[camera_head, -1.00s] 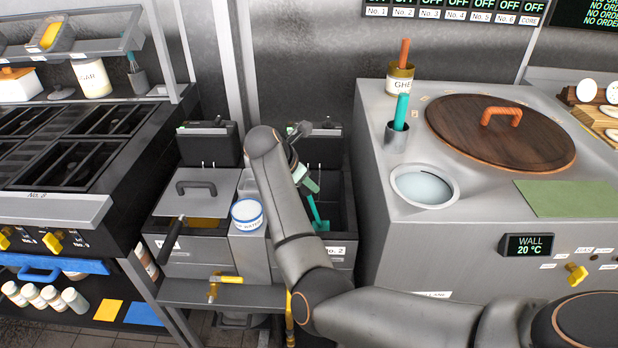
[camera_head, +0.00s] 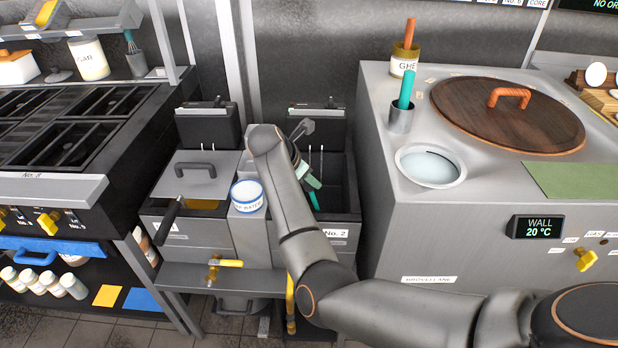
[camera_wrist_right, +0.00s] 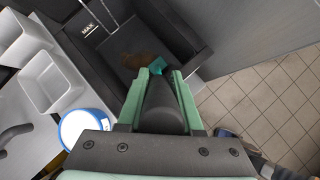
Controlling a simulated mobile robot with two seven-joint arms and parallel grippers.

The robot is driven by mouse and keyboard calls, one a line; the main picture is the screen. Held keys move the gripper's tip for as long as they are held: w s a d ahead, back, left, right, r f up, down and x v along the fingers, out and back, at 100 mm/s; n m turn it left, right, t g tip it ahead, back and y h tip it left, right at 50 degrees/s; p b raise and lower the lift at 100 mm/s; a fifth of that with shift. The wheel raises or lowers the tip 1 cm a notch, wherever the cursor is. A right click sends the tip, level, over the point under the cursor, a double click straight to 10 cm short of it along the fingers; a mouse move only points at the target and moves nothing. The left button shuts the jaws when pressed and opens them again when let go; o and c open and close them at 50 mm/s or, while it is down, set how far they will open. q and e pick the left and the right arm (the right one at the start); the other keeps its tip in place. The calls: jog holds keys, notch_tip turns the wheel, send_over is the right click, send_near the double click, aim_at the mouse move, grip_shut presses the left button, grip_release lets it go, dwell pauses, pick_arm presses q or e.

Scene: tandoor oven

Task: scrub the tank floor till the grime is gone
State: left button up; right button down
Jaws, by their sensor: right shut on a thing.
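My right gripper (camera_head: 308,178) is over the open fryer tank No. 2 (camera_head: 345,192), its green fingers shut on a scrubbing tool. The tool's teal part (camera_head: 314,200) points down into the tank; my arm hides much of it. In the right wrist view, the green fingers (camera_wrist_right: 160,95) flank the dark handle, and the teal end (camera_wrist_right: 157,65) is beside a brown grime patch (camera_wrist_right: 140,61) on the dark tank floor. I cannot tell whether the tool touches the floor. My left gripper is out of view.
A lidded tank (camera_head: 190,175) stands to the left, with a blue-rimmed white tub (camera_head: 247,195) between the tanks. The steel tandoor counter (camera_head: 385,215) rises close on the right. The tank walls surround the tool.

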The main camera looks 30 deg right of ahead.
jog(key=shift+f+b, duration=0.2)
jog(key=shift+b, duration=0.2)
dwell(0.4)
jog(key=shift+s+d+p, duration=0.7)
jog(key=shift+d, duration=0.35)
